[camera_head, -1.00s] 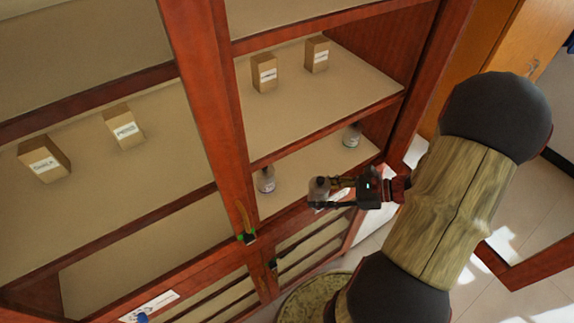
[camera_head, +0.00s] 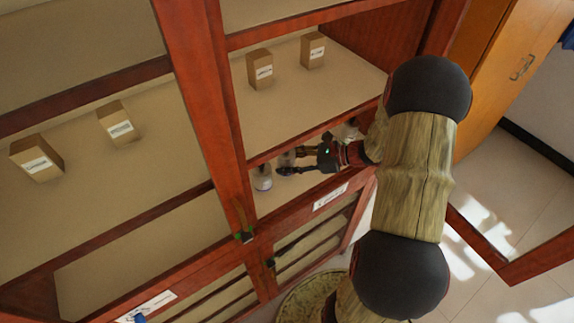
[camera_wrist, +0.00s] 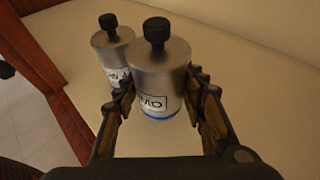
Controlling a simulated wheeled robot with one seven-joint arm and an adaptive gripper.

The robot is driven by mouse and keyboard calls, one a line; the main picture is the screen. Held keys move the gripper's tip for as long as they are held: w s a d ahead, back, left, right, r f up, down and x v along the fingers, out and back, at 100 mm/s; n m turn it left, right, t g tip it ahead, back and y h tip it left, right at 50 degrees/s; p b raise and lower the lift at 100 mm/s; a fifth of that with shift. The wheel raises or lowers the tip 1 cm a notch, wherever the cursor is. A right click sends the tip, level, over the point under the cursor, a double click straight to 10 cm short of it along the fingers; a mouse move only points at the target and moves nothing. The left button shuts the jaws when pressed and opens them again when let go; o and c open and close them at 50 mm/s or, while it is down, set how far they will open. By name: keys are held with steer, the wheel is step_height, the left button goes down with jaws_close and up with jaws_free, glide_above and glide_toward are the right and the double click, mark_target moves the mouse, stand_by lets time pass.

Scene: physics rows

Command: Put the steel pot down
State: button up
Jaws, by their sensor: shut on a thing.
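The steel pot (camera_wrist: 160,78) is a grey metal cylinder with a black knob on top, a white label and a blue band at its base. My gripper (camera_wrist: 162,100) is shut on it, one finger on each side, and the pot stands upright between them. In the head view the gripper (camera_head: 288,163) is inside the right cabinet's lower shelf space, and the held pot (camera_head: 286,158) is partly hidden by the fingers. I cannot tell whether its base touches the shelf.
A second similar pot (camera_wrist: 112,48) stands close behind and left of the held one; it also shows in the head view (camera_head: 262,180). The shelf (camera_wrist: 255,75) is bare to the right in the wrist view. Small boxes (camera_head: 260,70) stand on the shelf above. A red-brown post (camera_head: 205,100) stands left.

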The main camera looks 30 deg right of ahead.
steer(key=shift+f, duration=0.7)
steer(key=o, duration=1.4)
steer(key=shift+f, duration=0.15)
steer(key=shift+r, duration=0.25)
steer(key=v, duration=1.2)
steer(key=shift+f+p, duration=0.1)
steer(key=shift+p, duration=0.25)
